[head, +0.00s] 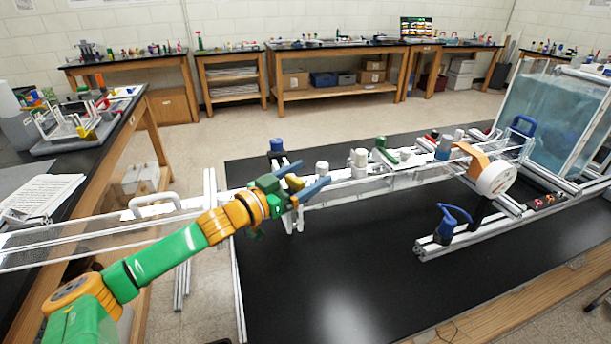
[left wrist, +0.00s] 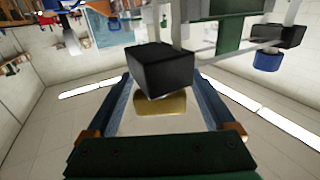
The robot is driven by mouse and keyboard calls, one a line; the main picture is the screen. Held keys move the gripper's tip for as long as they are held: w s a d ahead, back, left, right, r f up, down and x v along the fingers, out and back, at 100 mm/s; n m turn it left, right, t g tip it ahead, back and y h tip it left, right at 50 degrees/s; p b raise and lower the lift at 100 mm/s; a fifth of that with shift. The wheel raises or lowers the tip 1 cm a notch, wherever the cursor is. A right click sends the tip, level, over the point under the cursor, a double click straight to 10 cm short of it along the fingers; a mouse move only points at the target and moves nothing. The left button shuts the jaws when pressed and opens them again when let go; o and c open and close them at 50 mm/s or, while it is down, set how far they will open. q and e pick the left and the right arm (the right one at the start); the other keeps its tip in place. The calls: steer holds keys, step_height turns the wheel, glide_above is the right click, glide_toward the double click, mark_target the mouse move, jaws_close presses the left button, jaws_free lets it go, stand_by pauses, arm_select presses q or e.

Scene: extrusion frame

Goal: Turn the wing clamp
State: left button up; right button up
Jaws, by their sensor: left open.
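My left gripper (head: 315,171) is open at the near side of the frame's long white rail (head: 345,183). A yellow knob (head: 294,182) shows between its blue fingers. In the left wrist view, a black block (left wrist: 163,70) with the yellow knob (left wrist: 160,102) under it sits between the spread fingers, with gaps at both sides. I cannot tell whether this is the wing clamp. A black fitting with looped blue handles (head: 455,212) stands on the lower right rail. My right gripper is out of view.
Another black fitting with a blue knob (head: 277,145) stands just behind my left gripper. White cylinders (head: 359,158) and a green part (head: 381,143) line the rail. A water tank (head: 545,110) stands at right. The black tabletop (head: 340,270) in front is clear.

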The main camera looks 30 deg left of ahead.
mark_target(292, 184)
arm_select(q)
steer(key=shift+s+a+f, duration=0.15)
steer(key=shift+s, duration=0.25)
steer(key=v, duration=0.4)
steer(key=shift+s+b, duration=0.2)
steer(key=shift+b, duration=0.15)
steer(key=shift+v, duration=0.95)
steer(key=shift+a, duration=0.1)
